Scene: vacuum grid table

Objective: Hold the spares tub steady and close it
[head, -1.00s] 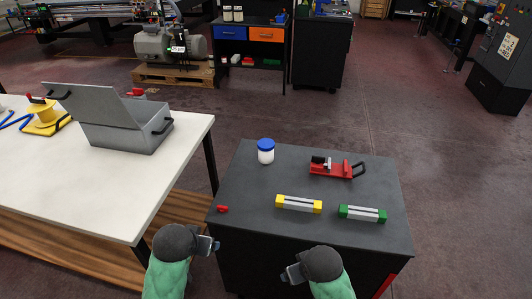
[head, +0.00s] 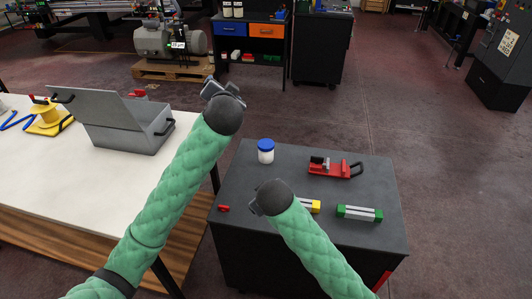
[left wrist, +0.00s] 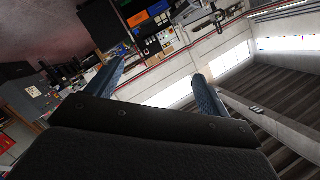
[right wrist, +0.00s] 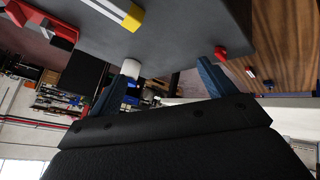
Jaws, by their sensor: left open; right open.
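A small white tub (head: 265,157) with a blue lid (head: 265,144) stands upright near the back left of the dark cabinet top. The lid sits on the tub; I cannot tell how tightly. The tub also shows in the right wrist view (right wrist: 131,68), beyond the fingers. My left gripper (head: 222,88) is open and empty, raised left of the tub and apart from it. The left wrist view shows only the far room between its fingers. My right gripper (head: 254,206) is open and empty above the cabinet's front left part, nearer than the tub and not touching it.
The dark cabinet top (head: 235,185) also holds a red clamp fixture (head: 335,169), a green-ended block (head: 360,213), a partly hidden yellow-ended block (head: 315,206) and a small red piece (head: 223,208). A grey open-lidded box (head: 130,138) stands on the white table (head: 70,178).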

